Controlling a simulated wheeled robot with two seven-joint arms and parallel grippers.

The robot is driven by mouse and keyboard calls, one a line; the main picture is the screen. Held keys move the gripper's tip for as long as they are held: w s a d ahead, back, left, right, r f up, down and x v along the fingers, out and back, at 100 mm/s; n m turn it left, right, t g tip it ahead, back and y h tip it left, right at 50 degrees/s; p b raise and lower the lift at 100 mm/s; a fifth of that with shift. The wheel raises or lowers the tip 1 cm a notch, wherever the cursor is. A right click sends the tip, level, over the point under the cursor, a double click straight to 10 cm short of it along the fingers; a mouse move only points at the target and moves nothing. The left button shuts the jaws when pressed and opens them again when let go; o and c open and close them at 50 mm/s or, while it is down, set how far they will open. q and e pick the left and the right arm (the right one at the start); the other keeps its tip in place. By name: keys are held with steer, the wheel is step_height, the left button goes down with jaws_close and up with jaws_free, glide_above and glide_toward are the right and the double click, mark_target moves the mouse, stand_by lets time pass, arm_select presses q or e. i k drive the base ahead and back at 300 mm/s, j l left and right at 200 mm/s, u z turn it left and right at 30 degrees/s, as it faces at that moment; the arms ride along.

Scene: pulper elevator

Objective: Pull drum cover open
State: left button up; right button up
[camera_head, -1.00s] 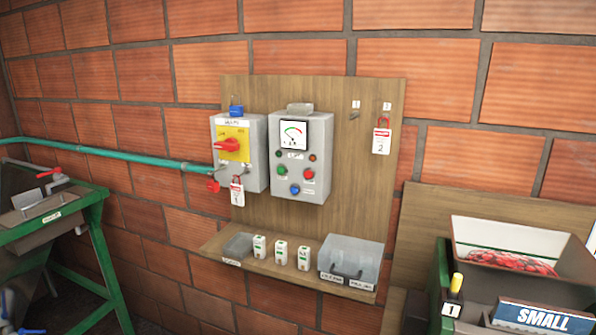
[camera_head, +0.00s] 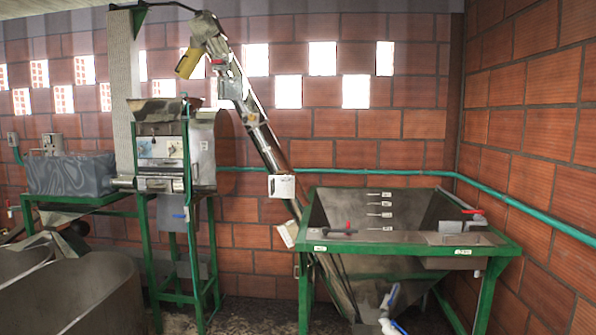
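The pulper (camera_head: 160,147) stands at the left on a tall green frame, with a metal hopper on top and a pale front panel with dark knobs. A shiny horizontal metal part (camera_head: 159,184) lies below the panel. Which part is the drum cover is too small to tell, and I see no clearly opened cover. Neither of my grippers is in view.
An inclined elevator tube (camera_head: 262,135) rises from the green-framed hopper tank (camera_head: 330,247) to a yellow spout (camera_head: 188,62) above the pulper. A grey water-filled-looking tank (camera_head: 70,175) stands left. Large metal basins (camera_head: 90,290) fill the lower left. Some floor shows between the stands.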

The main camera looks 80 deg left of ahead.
mark_target(158, 168)
steer(key=u, duration=3.25)
